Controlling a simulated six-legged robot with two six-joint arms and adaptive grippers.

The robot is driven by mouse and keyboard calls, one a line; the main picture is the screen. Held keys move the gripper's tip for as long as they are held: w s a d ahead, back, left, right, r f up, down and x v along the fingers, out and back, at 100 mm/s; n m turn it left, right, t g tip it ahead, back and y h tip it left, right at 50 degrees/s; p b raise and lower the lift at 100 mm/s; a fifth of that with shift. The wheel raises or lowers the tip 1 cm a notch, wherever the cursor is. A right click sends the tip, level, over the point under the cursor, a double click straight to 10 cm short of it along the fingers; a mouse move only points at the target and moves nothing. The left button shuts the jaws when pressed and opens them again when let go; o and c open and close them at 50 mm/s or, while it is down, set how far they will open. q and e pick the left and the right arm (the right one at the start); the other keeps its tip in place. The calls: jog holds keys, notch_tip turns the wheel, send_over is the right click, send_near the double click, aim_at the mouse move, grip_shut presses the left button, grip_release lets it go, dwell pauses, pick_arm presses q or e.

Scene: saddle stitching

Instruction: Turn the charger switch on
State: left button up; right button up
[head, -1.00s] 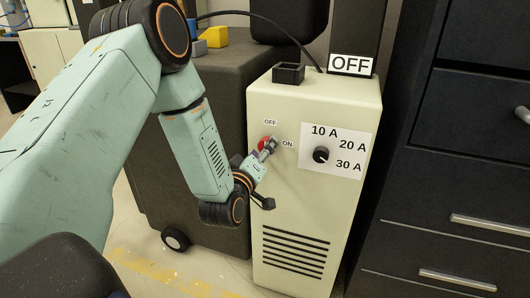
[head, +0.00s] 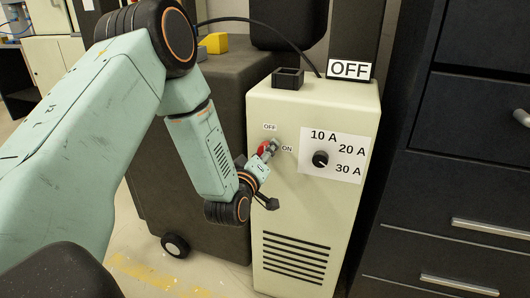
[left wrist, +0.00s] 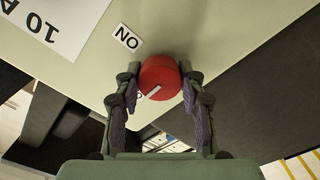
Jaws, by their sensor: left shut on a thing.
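The charger (head: 290,205) is a cream cabinet with a red rotary switch (head: 263,148) on its front. An OFF label (head: 270,127) sits above the switch and an ON label (head: 287,148) to its right. My left gripper (head: 269,148) is at the switch and partly covers it. In the left wrist view the red switch (left wrist: 160,78) is between the two fingers, which are shut on it. Its white mark points to the lower left, towards the partly hidden OFF label. The ON label (left wrist: 128,37) is clear of the fingers. The sign (head: 349,69) on the charger reads OFF.
A black current knob (head: 320,159) with 10 A, 20 A and 30 A marks is right of the switch. A small black open box (head: 288,78) stands on the charger. Dark drawers (head: 460,180) stand at right, and a dark wheeled cabinet (head: 170,185) at left.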

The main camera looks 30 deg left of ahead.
pick_arm(q)
jog(key=shift+c, duration=1.1)
jog(key=m+p, duration=0.3)
jog(key=shift+r, duration=0.2)
jog(key=m+p, duration=0.4)
jog(key=m, duration=0.1)
jog(key=m+p, duration=0.4)
jog(key=m, duration=0.1)
jog(key=shift+m, duration=0.4)
jog(key=shift+w+m+p, duration=0.1)
jog(key=shift+m+p, duration=1.3)
jog(key=shift+m, duration=0.5)
jog(key=shift+f, duration=0.1)
